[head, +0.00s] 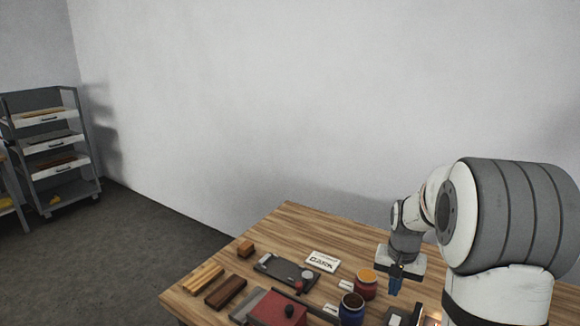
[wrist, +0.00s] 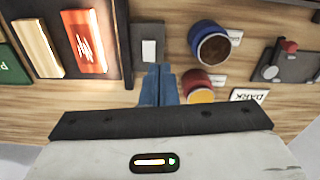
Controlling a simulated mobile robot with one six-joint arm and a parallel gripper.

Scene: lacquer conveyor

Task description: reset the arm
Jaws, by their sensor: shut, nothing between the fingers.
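My gripper (head: 394,287) hangs at the end of my white and grey arm at the right of the head view, over the wooden table (head: 290,222). Its blue fingers point down. In the wrist view the blue fingers (wrist: 159,84) are together with nothing between them. They are near a small panel with a white plate (wrist: 149,50) and beside two jars. The red jar with yellow-orange contents (head: 366,287) and the blue jar with dark brown contents (head: 351,309) stand left of my gripper in the head view.
A "DARK" card (head: 323,261), a dark device (head: 281,268), a red box (head: 278,309), light wood bars (head: 203,278), a dark bar (head: 226,291) and a small block (head: 245,248) lie on the table. A grey shelf cart (head: 79,188) stands far left. The floor between is clear.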

